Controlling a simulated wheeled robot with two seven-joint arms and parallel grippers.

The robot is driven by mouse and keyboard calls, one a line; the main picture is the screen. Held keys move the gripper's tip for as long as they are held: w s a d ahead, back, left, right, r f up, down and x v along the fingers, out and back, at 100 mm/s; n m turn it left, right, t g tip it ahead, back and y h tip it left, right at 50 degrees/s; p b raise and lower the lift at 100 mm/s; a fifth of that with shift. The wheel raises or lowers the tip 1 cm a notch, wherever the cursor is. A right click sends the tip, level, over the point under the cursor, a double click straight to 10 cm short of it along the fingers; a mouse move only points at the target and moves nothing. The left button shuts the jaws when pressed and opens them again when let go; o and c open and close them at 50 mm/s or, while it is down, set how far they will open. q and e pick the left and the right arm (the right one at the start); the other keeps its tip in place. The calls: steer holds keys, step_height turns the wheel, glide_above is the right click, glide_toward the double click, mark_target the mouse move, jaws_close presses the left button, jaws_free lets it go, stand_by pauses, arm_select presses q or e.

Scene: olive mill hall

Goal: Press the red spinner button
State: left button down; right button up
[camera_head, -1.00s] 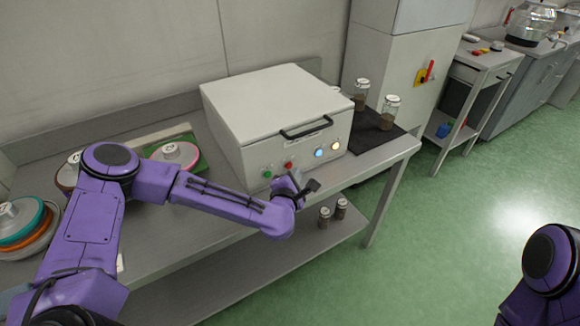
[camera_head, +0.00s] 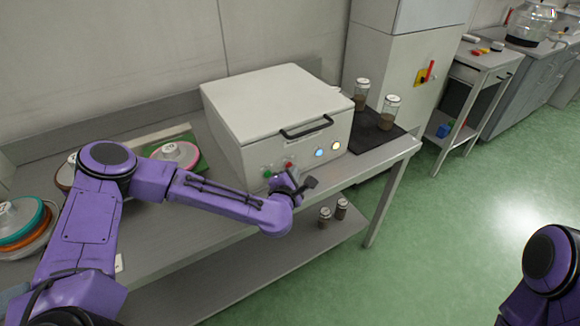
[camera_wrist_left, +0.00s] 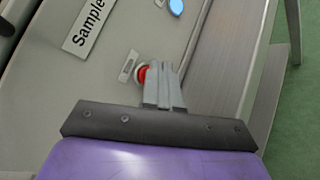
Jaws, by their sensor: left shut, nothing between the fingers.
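The spinner (camera_head: 270,110) is a pale box with a closed lid and a black handle on the table. Its front panel carries the red button (camera_head: 289,165), a green button (camera_head: 267,174) to its left and two lit round lights to its right. In the left wrist view the red button (camera_wrist_left: 141,73) is partly hidden behind my fingertips. My left gripper (camera_wrist_left: 163,70) is shut and empty, its tips at the red button; I cannot tell whether they touch it. In the head view the left gripper (camera_head: 292,178) is right in front of the panel. My right gripper is out of view.
Two jars (camera_head: 389,112) stand on a dark mat (camera_head: 372,132) right of the box. Round coloured discs (camera_head: 22,222) lie on the table's left. Two small jars (camera_head: 325,217) stand on the lower shelf.

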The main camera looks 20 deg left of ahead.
arm_select(q)
steer(key=shift+w+a, duration=0.2)
steer(key=shift+a, duration=0.05)
stand_by(0.3)
steer(key=shift+s+d, duration=0.5)
steer(key=shift+d, duration=0.15)
steer(key=shift+s+d+b, duration=0.25)
steer(key=shift+s+d, duration=0.5)
steer(key=shift+d, duration=0.25)
steer(key=shift+s+d+b, duration=0.2)
steer(key=shift+s+d, duration=0.55)
steer(key=shift+d, duration=0.25)
